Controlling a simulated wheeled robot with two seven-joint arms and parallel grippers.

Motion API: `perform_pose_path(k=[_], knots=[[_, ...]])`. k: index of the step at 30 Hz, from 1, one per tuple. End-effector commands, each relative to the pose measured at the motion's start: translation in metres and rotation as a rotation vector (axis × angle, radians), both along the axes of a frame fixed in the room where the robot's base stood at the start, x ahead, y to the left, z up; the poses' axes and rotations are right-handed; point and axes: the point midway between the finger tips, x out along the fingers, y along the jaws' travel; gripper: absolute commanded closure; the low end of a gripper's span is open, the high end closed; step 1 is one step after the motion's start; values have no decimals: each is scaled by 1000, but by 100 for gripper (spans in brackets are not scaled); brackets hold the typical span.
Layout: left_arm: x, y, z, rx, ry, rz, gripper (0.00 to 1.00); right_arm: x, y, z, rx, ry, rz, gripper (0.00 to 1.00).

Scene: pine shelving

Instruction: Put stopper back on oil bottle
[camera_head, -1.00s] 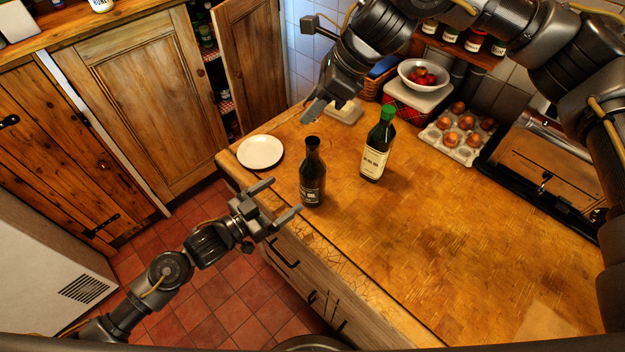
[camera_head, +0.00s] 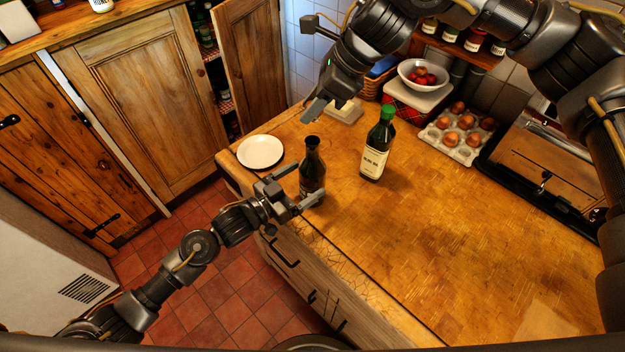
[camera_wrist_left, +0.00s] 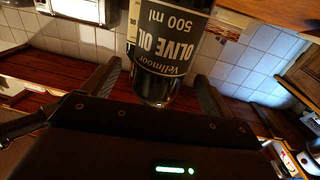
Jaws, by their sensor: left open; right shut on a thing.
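The dark oil bottle (camera_head: 312,163) stands upright near the counter's left edge, its mouth uncovered. In the left wrist view the bottle (camera_wrist_left: 165,50) fills the middle, its "Olive Oil 500 ml" label upside down. My left gripper (camera_head: 303,186) is open at the bottle's lower part, with a finger on either side in the wrist view; I cannot tell if they touch it. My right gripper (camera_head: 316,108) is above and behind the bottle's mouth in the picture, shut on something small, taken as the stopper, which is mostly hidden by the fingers.
A green-capped bottle (camera_head: 375,150) with a pale label stands just right of the oil bottle. A white plate (camera_head: 260,152) lies to the left. An egg tray (camera_head: 441,140) and a bowl of red fruit (camera_head: 422,75) are further back. The right-hand worktop (camera_head: 450,250) is clear.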

Motion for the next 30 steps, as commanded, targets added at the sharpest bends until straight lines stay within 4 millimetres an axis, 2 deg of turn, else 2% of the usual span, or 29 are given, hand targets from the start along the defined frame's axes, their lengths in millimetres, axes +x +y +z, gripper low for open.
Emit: perform_pose_path(k=[3,9,23,30], knots=[[14,-17,1,-2,0,0,14,0,0,0,0,0,0,91],[28,-34,0,-1,1,1,14,0,0,0,0,0,0,91],[34,-42,0,1,1,1,14,0,0,0,0,0,0,91],[34,-42,0,1,1,1,43,0,0,0,0,0,0,91]])
